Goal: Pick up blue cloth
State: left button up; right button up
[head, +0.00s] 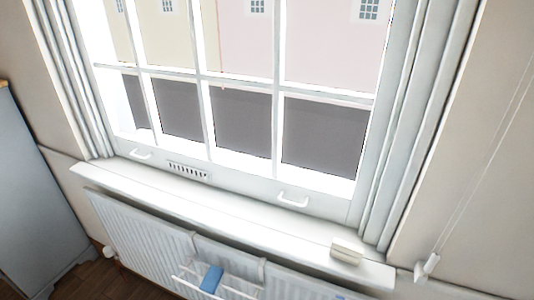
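A blue cloth (211,279) hangs over a white rail rack (190,277) at the bottom of the head view. The rack hangs on the front of a white radiator (150,246) below the window. A small second patch of blue shows at the bottom edge, right of the cloth, too little to identify. Neither of my grippers is in the head view, so I cannot see whether they are open or shut.
A white window sill (230,222) juts out above the radiator, with a small cream block (346,250) at its right end. A grey-blue cabinet (38,200) stands at the left. A blind cord hangs at the right. Some dark wooden floor (95,280) shows at lower left.

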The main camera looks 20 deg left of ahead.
aim_at(209, 285)
jog(key=u, duration=1.1)
